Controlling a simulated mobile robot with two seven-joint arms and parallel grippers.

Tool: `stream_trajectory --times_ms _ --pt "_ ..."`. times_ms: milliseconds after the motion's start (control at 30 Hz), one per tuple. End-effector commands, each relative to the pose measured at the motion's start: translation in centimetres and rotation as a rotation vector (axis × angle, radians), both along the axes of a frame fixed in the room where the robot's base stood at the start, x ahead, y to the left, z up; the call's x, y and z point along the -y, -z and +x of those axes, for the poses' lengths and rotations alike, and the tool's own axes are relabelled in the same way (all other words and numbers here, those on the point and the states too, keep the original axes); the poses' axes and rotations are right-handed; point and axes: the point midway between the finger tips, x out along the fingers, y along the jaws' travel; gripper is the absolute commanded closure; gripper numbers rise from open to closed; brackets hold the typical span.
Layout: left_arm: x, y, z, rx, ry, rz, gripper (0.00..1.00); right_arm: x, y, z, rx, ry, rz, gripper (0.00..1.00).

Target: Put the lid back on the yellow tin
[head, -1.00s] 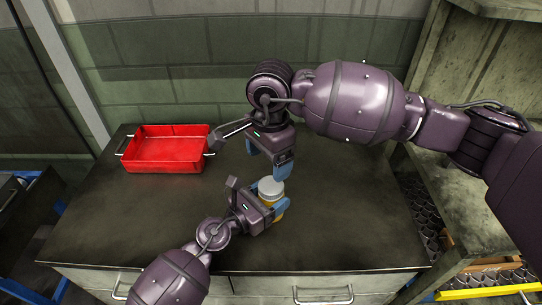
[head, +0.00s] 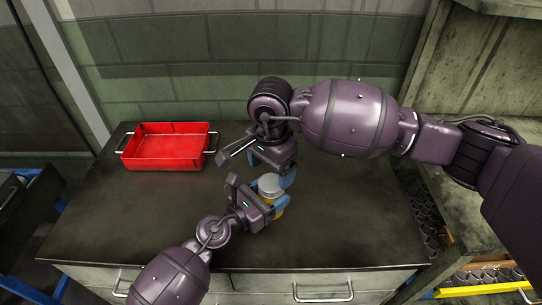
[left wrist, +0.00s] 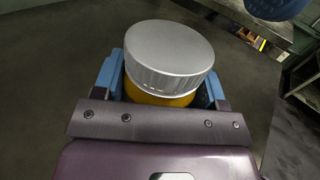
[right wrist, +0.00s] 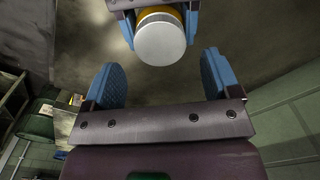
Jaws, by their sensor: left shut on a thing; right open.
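The yellow tin (head: 275,203) stands upright above the worktop, held by my left gripper (left wrist: 160,88), which is shut around its sides. The silver ribbed lid (left wrist: 168,55) sits on top of the tin, with a pale band between it and the yellow body (left wrist: 160,97). I cannot tell whether the lid is fully seated. In the head view the lid (head: 269,182) shows beside my right gripper's blue fingers. My right gripper (right wrist: 160,72) is open and empty. In the right wrist view the lid (right wrist: 160,42) lies just ahead of its fingertips, apart from them.
A red tray (head: 165,165) with metal handles stands at the back left of the dark worktop (head: 130,215). The worktop is clear at left and right of the grippers. A shelf unit (head: 470,150) stands at the right, and a drawer handle (head: 322,297) is at the front.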

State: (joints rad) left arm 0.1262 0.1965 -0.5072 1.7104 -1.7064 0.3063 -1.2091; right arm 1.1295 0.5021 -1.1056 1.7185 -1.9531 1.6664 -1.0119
Motion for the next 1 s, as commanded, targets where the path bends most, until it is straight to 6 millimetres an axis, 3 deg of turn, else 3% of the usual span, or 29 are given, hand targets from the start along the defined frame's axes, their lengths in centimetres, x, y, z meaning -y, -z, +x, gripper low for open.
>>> stream_trajectory --times_ms 300,700,767,1000 --pt "0.0 0.0 0.0 -0.001 0.0 -0.001 1.0 0.0 3.5 -0.1 -0.001 0.0 0.0 0.18" --pt "0.0 0.0 0.0 -0.001 0.0 0.0 1.0 0.0 4.1 0.0 0.0 0.0 0.0 0.18" --pt "0.0 0.0 0.0 -0.001 0.0 0.0 1.0 0.0 4.1 0.0 0.0 0.0 0.0 0.24" --pt "0.0 0.0 0.0 -0.001 0.0 -0.001 1.0 0.0 4.1 0.0 0.0 0.0 0.0 0.6"
